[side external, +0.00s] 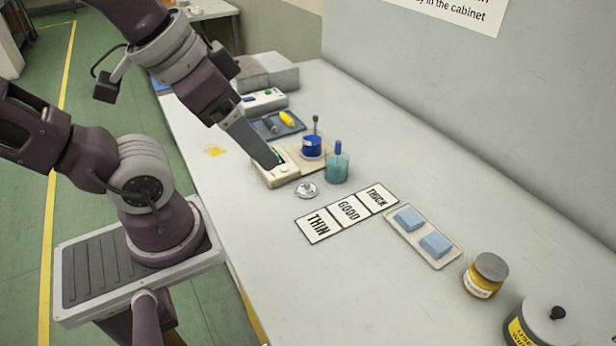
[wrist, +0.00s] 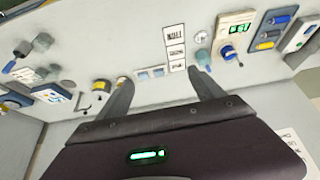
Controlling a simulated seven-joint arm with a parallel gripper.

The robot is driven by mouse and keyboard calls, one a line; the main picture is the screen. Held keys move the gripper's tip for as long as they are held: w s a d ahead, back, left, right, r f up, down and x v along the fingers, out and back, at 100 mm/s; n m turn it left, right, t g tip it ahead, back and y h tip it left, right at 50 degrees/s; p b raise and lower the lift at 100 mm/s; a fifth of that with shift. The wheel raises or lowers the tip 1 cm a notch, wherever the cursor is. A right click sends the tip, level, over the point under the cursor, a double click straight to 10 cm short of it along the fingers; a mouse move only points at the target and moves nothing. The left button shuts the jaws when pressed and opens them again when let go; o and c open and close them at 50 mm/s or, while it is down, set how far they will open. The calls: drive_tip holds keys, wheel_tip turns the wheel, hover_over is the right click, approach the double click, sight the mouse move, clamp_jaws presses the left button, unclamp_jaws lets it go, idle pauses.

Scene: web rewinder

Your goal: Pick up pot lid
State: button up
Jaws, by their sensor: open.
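A small round silver lid (side external: 307,189) lies flat on the white bench, in front of a scale with a blue pot (side external: 312,147). A pale disc that looks like this lid (wrist: 201,38) shows in the wrist view, between the label cards and the scale. My gripper (side external: 273,162) is above the scale's near end in the side view, up and left of the lid and apart from it. In the wrist view my gripper (wrist: 160,75) has its two fingers spread wide with nothing between them.
A teal bottle (side external: 337,168) stands close right of the lid. THIN, GOOD and THICK cards (side external: 347,211) lie nearer the camera. A tray (side external: 446,258) with blue blocks, a yellow jar (side external: 483,282) and a lidded metal container (side external: 545,325) stand at right. The bench's left front is clear.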

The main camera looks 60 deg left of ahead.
drive_tip(key=w+a+f+n+g, duration=0.2)
drive_tip(key=w+a+f+n, duration=0.15)
drive_tip(key=w+n, duration=0.6)
drive_tip(key=n+g, duration=0.4)
drive_tip(key=n, duration=0.9)
hover_over(307, 183)
wheel_tip(307, 183, down, 22)
drive_tip(key=shift+r, duration=0.1)
wheel_tip(307, 183, down, 7)
drive_tip(key=shift+f, duration=0.15)
drive_tip(key=c, duration=1.4)
